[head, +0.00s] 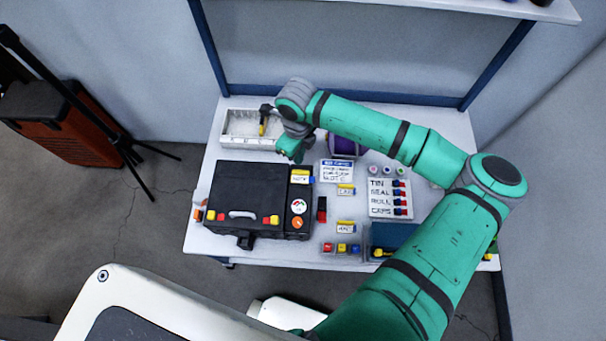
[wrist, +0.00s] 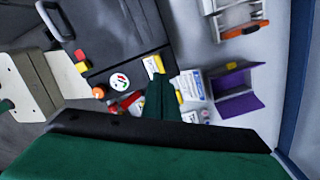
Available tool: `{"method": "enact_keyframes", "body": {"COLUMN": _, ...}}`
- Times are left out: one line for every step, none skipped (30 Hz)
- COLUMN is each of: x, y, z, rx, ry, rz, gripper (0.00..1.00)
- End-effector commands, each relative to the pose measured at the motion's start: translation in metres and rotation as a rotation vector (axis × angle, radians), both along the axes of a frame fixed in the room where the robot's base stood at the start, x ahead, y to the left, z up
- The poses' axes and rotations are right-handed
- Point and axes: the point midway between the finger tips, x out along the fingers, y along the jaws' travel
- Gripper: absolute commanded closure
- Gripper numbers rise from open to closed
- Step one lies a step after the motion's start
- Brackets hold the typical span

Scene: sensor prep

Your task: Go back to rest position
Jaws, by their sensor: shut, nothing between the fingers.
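My gripper (head: 294,152) is at the end of my green arm, above the back of the white table (head: 205,238). It is shut and empty, close to the back right corner of the black case (head: 240,192). In the wrist view my gripper (wrist: 162,98) shows as a dark green wedge near the case's edge and a yellow-marked label. My arm reaches across the table from the right and hides part of its right side.
A white tray (head: 232,140) stands at the back left, with a yellow and black tool at its right. A purple holder (head: 343,146) and a white card (head: 334,178) are right of my gripper. A lettered board (head: 382,206) lies further right. A blue upright (head: 207,45) borders the table.

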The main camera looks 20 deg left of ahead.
Motion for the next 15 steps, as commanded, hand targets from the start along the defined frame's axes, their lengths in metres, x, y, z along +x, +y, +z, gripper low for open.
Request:
{"method": "enact_keyframes", "body": {"x": 0.0009, "y": -0.0023, "z": 0.0012, "rx": 0.000, "ry": -0.001, "rz": -0.004, "gripper": 1.00}}
{"method": "enact_keyframes", "body": {"x": 0.0012, "y": -0.0033, "z": 0.0015, "rx": 0.000, "ry": 0.000, "rz": -0.007, "gripper": 1.00}}
{"method": "enact_keyframes", "body": {"x": 0.0015, "y": -0.0046, "z": 0.0017, "rx": 0.000, "ry": 0.000, "rz": -0.009, "gripper": 1.00}}
{"method": "enact_keyframes", "body": {"x": 0.0018, "y": -0.0056, "z": 0.0017, "rx": 0.000, "ry": 0.000, "rz": -0.011, "gripper": 1.00}}
{"method": "enact_keyframes", "body": {"x": 0.0020, "y": -0.0064, "z": 0.0016, "rx": 0.000, "ry": 0.000, "rz": -0.013, "gripper": 1.00}}
{"method": "enact_keyframes", "body": {"x": 0.0023, "y": -0.0073, "z": 0.0015, "rx": 0.000, "ry": 0.000, "rz": -0.015, "gripper": 1.00}}
{"method": "enact_keyframes", "body": {"x": 0.0024, "y": -0.0080, "z": 0.0015, "rx": 0.000, "ry": 0.000, "rz": -0.016, "gripper": 1.00}}
{"method": "enact_keyframes", "body": {"x": 0.0026, "y": -0.0084, "z": 0.0015, "rx": 0.000, "ry": 0.000, "rz": -0.017, "gripper": 1.00}}
{"method": "enact_keyframes", "body": {"x": 0.0028, "y": -0.0088, "z": 0.0015, "rx": 0.000, "ry": 0.000, "rz": -0.018, "gripper": 1.00}}
{"method": "enact_keyframes", "body": {"x": 0.0029, "y": -0.0092, "z": 0.0014, "rx": 0.000, "ry": 0.000, "rz": -0.019, "gripper": 1.00}}
{"method": "enact_keyframes", "body": {"x": 0.0030, "y": -0.0095, "z": 0.0014, "rx": 0.000, "ry": 0.000, "rz": -0.019, "gripper": 1.00}}
{"method": "enact_keyframes", "body": {"x": 0.0030, "y": -0.0099, "z": 0.0014, "rx": 0.000, "ry": 0.000, "rz": -0.020, "gripper": 1.00}}
{"method": "enact_keyframes", "body": {"x": 0.0031, "y": -0.0100, "z": 0.0014, "rx": 0.000, "ry": 0.000, "rz": -0.020, "gripper": 1.00}}
{"method": "enact_keyframes", "body": {"x": 0.0031, "y": -0.0101, "z": 0.0014, "rx": 0.000, "ry": 0.000, "rz": -0.020, "gripper": 1.00}}
{"method": "enact_keyframes", "body": {"x": 0.0031, "y": -0.0100, "z": 0.0014, "rx": 0.000, "ry": 0.000, "rz": -0.020, "gripper": 1.00}}
